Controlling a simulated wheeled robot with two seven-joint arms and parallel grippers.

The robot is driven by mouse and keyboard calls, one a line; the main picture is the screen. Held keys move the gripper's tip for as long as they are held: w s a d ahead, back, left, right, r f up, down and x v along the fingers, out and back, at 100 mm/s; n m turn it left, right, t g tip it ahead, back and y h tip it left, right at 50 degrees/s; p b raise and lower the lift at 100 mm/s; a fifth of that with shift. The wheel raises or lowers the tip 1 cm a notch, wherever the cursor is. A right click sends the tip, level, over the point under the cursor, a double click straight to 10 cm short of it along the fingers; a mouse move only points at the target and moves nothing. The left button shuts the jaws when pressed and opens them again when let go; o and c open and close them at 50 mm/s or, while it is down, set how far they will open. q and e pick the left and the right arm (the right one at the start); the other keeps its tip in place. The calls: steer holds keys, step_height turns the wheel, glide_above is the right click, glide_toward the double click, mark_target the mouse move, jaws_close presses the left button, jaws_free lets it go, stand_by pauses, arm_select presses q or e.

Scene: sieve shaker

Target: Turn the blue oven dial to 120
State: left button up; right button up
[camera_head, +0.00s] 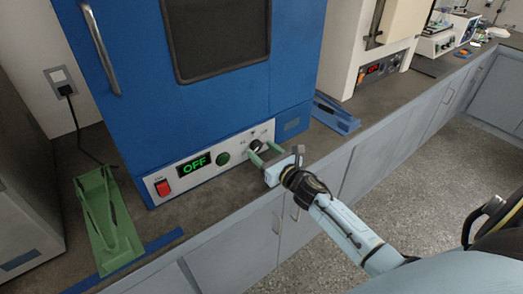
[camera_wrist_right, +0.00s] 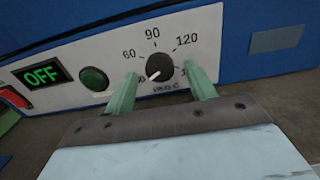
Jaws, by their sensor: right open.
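The blue oven (camera_head: 215,95) stands on the counter, with a white control panel along its bottom. Its dark dial (camera_head: 255,145) shows larger in the right wrist view (camera_wrist_right: 161,64), with marks 60, 90 and 120 around it. The dial's white pointer is at the lower left, by a mark partly hidden by a finger. The green display (camera_wrist_right: 43,75) reads OFF. My right gripper (camera_head: 263,155) is open, its green fingers one on each side of the dial; I cannot tell whether they touch it. My left gripper is not in view.
A red switch (camera_head: 162,187) and green button (camera_head: 223,157) sit left of the dial. A green holder (camera_head: 105,215) is on the counter at left, a blue one (camera_head: 335,115) right of the oven. A white oven (camera_head: 365,50) stands farther right.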

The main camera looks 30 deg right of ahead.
steer(key=shift+w, duration=0.6)
steer(key=shift+a, duration=0.1)
steer(key=c, duration=1)
steer(key=shift+o, duration=0.2)
